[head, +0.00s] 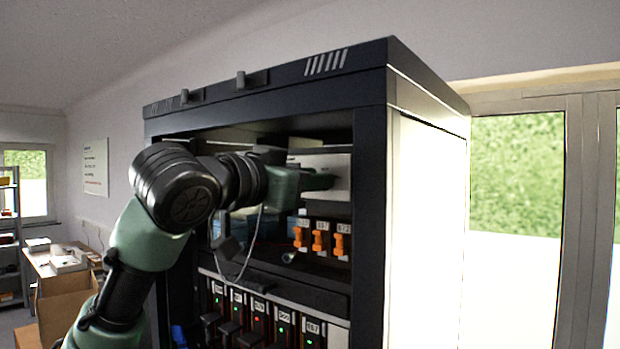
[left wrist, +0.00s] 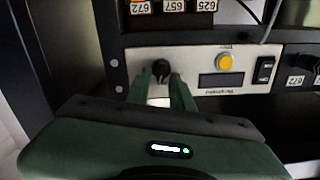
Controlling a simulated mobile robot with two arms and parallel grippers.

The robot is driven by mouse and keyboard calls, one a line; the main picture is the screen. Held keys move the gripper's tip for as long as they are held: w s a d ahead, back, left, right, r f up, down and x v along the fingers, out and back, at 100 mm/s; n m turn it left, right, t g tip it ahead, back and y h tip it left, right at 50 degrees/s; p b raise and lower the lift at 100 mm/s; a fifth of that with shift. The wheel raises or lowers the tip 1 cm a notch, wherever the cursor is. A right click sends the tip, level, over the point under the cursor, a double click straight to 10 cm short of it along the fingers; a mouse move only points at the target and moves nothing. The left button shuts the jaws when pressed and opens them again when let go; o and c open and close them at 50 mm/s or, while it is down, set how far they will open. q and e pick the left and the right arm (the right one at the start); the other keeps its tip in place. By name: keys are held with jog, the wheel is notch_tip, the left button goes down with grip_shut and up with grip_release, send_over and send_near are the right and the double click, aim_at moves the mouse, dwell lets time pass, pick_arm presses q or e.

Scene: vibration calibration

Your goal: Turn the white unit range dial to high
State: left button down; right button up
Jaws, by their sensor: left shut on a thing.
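The white unit (head: 342,165) is a pale panel in the upper part of the dark rack, partly hidden by my left arm in the head view. In the left wrist view the white unit (left wrist: 190,62) appears upside down. Its black range dial (left wrist: 160,68) is a small round knob, with green fingers on both sides of it. My left gripper (left wrist: 161,84) is shut on the dial. In the head view the left gripper (head: 322,180) is at the white unit's face, and the dial is hidden. The dial's setting cannot be read. My right gripper is not in view.
The white unit also bears a yellow button (left wrist: 225,62), a dark display (left wrist: 221,80) and a black rocker switch (left wrist: 264,70). Orange labelled parts (head: 320,237) sit below it in the rack (head: 370,180). A thin cable (head: 250,245) hangs beneath my arm. Several lit modules (head: 283,325) fill the lower row.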

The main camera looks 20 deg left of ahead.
pick_arm(q)
jog(key=shift+s+d+f+m, duration=0.1)
jog(key=shift+d+f+m, duration=0.05)
jog(key=shift+m, duration=2.2)
jog(key=shift+d+f+m, duration=0.15)
jog(key=shift+m, duration=2.2)
jog(key=c, duration=1.2)
grip_release()
jog(key=shift+c, duration=0.2)
